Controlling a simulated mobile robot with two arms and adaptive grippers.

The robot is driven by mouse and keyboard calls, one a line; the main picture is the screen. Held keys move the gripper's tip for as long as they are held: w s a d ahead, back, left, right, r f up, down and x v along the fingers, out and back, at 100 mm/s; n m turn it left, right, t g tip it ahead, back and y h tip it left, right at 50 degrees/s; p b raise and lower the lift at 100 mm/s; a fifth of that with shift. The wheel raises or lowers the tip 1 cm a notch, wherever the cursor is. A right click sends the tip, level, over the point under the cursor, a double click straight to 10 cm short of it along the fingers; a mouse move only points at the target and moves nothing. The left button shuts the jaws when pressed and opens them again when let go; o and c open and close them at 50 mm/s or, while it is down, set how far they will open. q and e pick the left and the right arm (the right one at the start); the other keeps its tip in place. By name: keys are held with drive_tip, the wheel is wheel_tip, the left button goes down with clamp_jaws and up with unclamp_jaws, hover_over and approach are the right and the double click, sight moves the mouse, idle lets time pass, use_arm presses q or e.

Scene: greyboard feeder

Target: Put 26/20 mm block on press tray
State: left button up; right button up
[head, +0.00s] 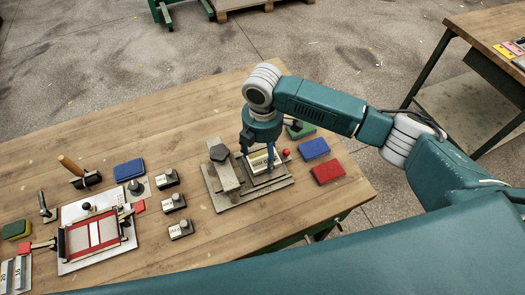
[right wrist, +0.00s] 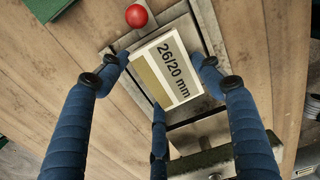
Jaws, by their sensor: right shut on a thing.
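The 26/20 mm block (right wrist: 170,68), pale with a tan band and black lettering, is between the blue fingers of my right gripper (right wrist: 158,85). The gripper is shut on it, with fingers on both sides and one at the near end. In the head view the right gripper (head: 261,160) points down over the press, and the block (head: 262,160) shows between its fingers. The grey press tray (right wrist: 213,38) lies directly under the block; whether they touch I cannot tell. My left gripper is not in view.
The press (head: 222,172) has a dark knob (head: 219,152) left of the block. A red ball (right wrist: 136,16) is beside the tray. Green, blue (head: 314,148) and red (head: 328,172) pads lie to the right. Small labelled blocks (head: 173,202) and a printing frame (head: 72,260) stand left.

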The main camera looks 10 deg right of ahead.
sight(262, 156)
drive_tip(key=shift+p, duration=0.4)
idle(0.7)
drive_tip(key=shift+f, duration=0.35)
idle(0.6)
drive_tip(key=shift+f+p, duration=0.1)
drive_tip(key=shift+p, duration=0.45)
idle(0.5)
drive_tip(key=o, duration=1.2)
drive_tip(key=shift+o, duration=0.2)
wheel_tip(262, 156, up, 12)
